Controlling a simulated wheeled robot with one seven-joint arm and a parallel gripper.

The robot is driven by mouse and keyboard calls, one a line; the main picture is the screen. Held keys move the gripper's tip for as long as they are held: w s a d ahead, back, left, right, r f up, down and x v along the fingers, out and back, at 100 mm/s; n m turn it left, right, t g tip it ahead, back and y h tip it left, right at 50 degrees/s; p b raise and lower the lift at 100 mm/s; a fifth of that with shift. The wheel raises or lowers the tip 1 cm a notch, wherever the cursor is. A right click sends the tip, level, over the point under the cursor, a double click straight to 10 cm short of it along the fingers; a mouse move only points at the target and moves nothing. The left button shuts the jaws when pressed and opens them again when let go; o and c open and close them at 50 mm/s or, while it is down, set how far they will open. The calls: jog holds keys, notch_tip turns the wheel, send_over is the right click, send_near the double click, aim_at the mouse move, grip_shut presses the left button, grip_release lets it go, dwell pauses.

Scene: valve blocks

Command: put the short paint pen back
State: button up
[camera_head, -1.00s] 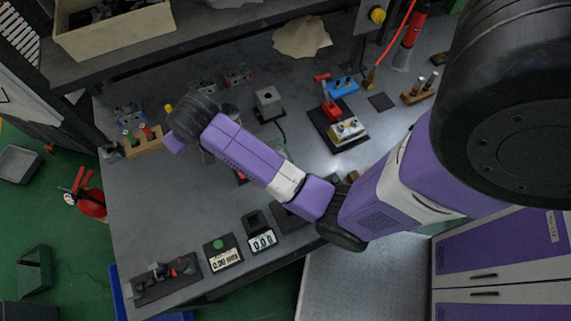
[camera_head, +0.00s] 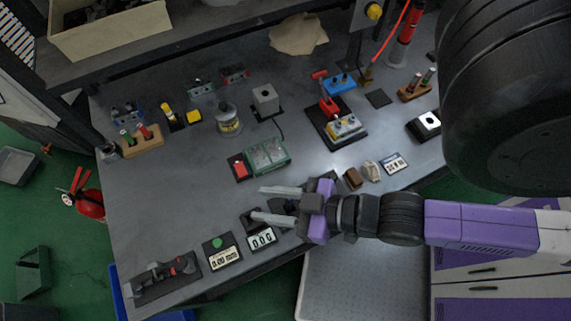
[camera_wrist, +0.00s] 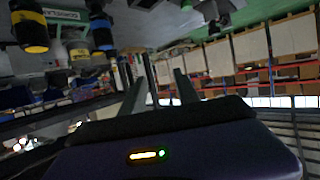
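I cannot tell for sure which thing is the short paint pen. A wooden block at the left (camera_head: 150,146) holds a green-topped pen (camera_head: 127,137) and a red-topped pen (camera_head: 145,131), both upright. Another wooden block at the right (camera_head: 411,95) holds two slim upright pens (camera_head: 427,78), dark and red with pale tops. My gripper (camera_head: 268,204) is open over the front middle of the bench, far from both blocks. In the wrist view its two fingers (camera_wrist: 160,88) stand apart with nothing between them.
A green box (camera_head: 267,157), a grey block (camera_head: 265,98) and a red press on a black plate (camera_head: 331,108) stand mid-bench. The left middle of the bench (camera_head: 180,195) is clear.

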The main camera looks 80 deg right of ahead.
jog(key=s+r+t, duration=0.1)
jog(key=s+r, duration=0.2)
jog(key=r, duration=0.2)
jog(key=shift+s+a+r+n, duration=0.25)
jog(key=shift+a+r+n, duration=0.05)
jog(key=shift+a+r, duration=0.1)
jog(key=shift+f, duration=0.1)
jog(key=shift+f+b, duration=0.6)
dwell(0.3)
